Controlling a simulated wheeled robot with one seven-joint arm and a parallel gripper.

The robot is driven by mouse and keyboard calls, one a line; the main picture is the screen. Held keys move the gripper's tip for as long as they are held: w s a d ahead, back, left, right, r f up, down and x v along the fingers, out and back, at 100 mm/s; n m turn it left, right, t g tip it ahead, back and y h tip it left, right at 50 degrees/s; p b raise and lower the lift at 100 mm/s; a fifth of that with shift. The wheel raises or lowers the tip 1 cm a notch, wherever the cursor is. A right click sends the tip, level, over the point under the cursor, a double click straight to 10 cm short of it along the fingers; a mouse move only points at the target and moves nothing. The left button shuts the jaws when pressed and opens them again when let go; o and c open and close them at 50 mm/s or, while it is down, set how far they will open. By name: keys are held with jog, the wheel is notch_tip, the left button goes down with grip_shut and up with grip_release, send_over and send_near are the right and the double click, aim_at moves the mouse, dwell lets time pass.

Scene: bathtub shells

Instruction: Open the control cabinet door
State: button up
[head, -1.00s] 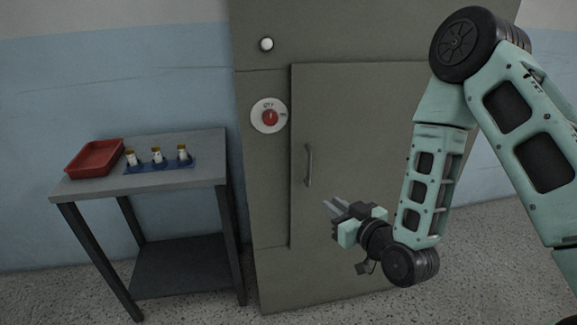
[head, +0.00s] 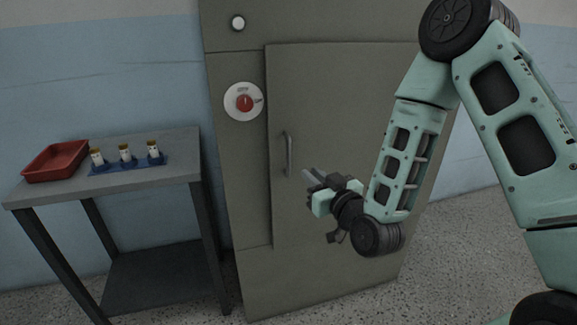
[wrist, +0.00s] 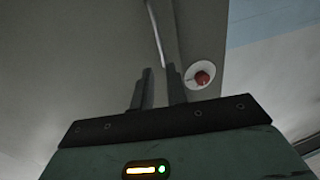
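The grey-green control cabinet door (head: 345,100) is shut, flush in its frame. Its thin vertical metal handle (head: 288,154) is on the door's left side. My gripper (head: 309,178) is just right of and below the handle in the head view, with its fingers pointing up-left towards it. In the wrist view, my gripper (wrist: 159,88) has its two fingers apart with nothing between them. The handle (wrist: 156,35) shows past the fingertips, roughly in line with the gap. Contact with the handle is not visible.
A red rotary switch (head: 244,103) on a white disc and a white lamp (head: 238,23) are on the cabinet's left strip. A grey table (head: 185,170) left of the cabinet carries a red tray (head: 56,160) and a blue rack (head: 128,167) with several small bottles. Speckled floor is clear at right.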

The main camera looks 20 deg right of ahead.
jog(key=shift+w+a+f+b, duration=0.1)
jog(key=shift+w+f+b, duration=0.2)
jog(key=shift+b, duration=1.85)
jog(key=p, duration=0.1)
send_over(289, 172)
jog(key=shift+w+r, duration=0.3)
jog(key=shift+w, duration=0.05)
jog(key=shift+c, duration=0.3)
grip_shut()
